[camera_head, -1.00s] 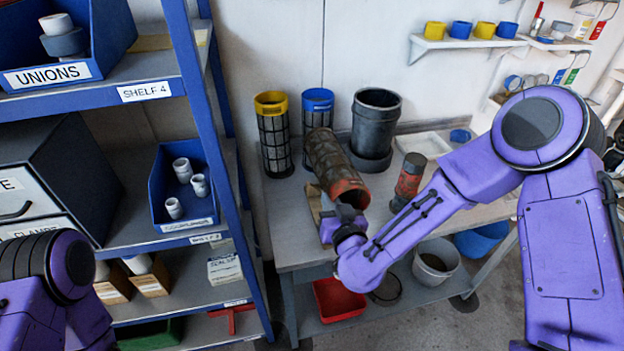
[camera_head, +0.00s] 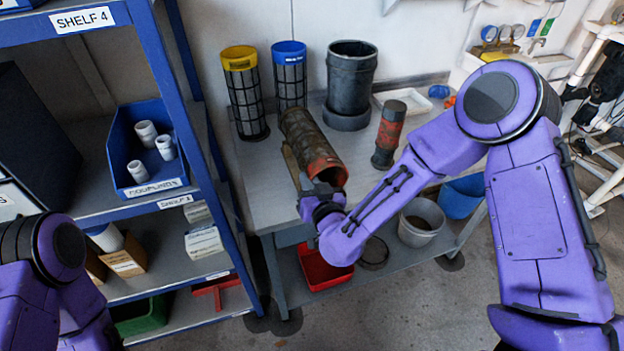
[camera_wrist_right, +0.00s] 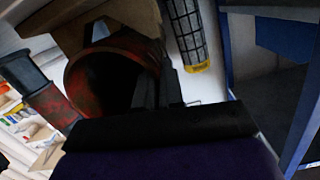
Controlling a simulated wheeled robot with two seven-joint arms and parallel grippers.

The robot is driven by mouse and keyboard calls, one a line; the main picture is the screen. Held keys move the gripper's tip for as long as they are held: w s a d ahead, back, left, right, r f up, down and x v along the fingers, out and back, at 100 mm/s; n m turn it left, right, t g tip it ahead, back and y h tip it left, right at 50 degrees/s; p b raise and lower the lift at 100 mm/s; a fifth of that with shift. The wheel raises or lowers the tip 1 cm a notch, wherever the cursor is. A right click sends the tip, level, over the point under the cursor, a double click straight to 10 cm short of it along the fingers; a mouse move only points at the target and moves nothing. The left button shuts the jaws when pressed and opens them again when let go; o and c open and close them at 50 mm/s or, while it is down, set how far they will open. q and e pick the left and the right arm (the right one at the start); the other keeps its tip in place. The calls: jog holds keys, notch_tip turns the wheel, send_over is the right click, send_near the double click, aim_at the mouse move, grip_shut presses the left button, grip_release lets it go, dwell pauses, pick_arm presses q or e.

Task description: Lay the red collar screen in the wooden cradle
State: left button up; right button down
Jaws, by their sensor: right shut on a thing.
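The red collar screen (camera_head: 303,131) is a dark mesh cylinder with a worn red collar (camera_head: 323,167). It slants on its side, collar end toward me, over the wooden cradle (camera_head: 290,164), which shows only as a strip at its left. Whether they touch is hard to tell. My right gripper (camera_head: 325,189) is shut on the collar's rim. In the right wrist view the collar's open dark mouth (camera_wrist_right: 103,78) is beside the fingers (camera_wrist_right: 168,84), with brown cradle wood (camera_wrist_right: 68,32) behind. My left gripper is out of view; only that arm shows at lower left.
A yellow-topped screen (camera_head: 246,95) and a blue-topped screen (camera_head: 289,78) stand behind, with a dark grey pot (camera_head: 350,80). A red-and-black cylinder (camera_head: 389,133) stands to the right on the bench (camera_head: 262,190). A blue shelf rack (camera_head: 205,130) borders the left. A red bin (camera_head: 322,268) sits below.

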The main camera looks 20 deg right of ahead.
jog(key=shift+w+f, duration=0.1)
jog(key=shift+w, duration=0.1)
jog(key=c, duration=1.2)
grip_release()
jog(key=shift+s, duration=0.1)
jog(key=s, duration=0.3)
jog(key=s+r, duration=0.1)
jog(key=s, duration=0.6)
jog(key=shift+s+d+r+p, duration=0.15)
jog(key=shift+s+d+p, duration=0.1)
jog(key=shift+p, duration=0.1)
